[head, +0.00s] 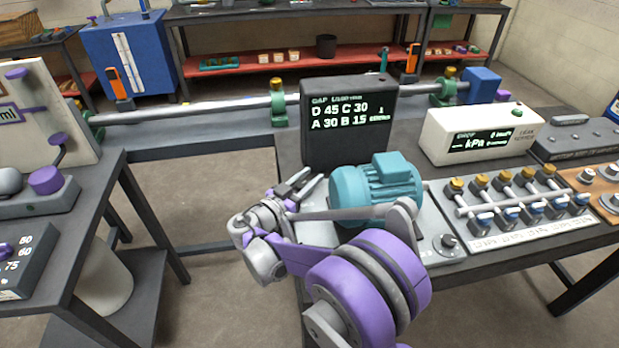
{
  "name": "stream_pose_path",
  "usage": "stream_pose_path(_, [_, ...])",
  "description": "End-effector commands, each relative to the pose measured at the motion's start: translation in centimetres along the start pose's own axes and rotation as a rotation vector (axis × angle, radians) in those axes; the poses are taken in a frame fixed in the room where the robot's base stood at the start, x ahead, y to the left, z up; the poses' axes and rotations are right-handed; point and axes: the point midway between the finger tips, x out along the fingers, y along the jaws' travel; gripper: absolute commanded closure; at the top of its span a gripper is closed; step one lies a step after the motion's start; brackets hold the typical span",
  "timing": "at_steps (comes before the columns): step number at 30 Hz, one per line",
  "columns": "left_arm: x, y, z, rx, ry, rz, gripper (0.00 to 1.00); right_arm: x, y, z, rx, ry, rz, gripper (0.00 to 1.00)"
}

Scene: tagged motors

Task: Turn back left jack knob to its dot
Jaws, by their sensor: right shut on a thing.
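A teal motor (376,190) sits on a light grey base plate (428,244) on the dark bench. My right gripper (305,184) is at the plate's back left corner, left of the motor. Its fingers are shut on the back left jack knob, which they hide, along with its dot. A round front right jack knob (447,241) shows on the plate. The dark gap display (348,122) behind the motor reads D 45, C 30, A 30, B 15. My left gripper is not in view.
A white kPa meter (478,134) and a rack of brass-topped valves (507,188) stand right of the motor. A long steel shaft (190,110) runs behind. A side table (60,225) stands at left, with open floor between.

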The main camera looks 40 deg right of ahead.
Motion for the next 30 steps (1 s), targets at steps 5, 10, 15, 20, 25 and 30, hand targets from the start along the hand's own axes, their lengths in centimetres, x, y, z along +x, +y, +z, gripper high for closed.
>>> stream_pose_path(5, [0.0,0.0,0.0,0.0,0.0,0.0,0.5,0.0,0.0,0.0,0.0,0.0,0.002,0.52])
stream_pose_path(10, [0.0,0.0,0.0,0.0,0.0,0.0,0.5,0.0,0.0,0.0,0.0,0.0,0.002,0.31])
stream_pose_path(15, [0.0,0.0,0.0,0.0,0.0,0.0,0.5,0.0,0.0,0.0,0.0,0.0,0.002,0.31])
stream_pose_path(20, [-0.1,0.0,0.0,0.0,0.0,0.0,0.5,-0.7,-0.1,0.0,0.0,0.0,-0.001,0.31])
stream_pose_path(25, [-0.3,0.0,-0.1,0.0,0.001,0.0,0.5,-3.5,-0.1,-0.1,0.0,-0.001,-0.003,0.31])
stream_pose_path(30, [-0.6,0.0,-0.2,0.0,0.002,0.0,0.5,-7.1,-0.1,0.0,0.0,-0.001,-0.004,0.31])
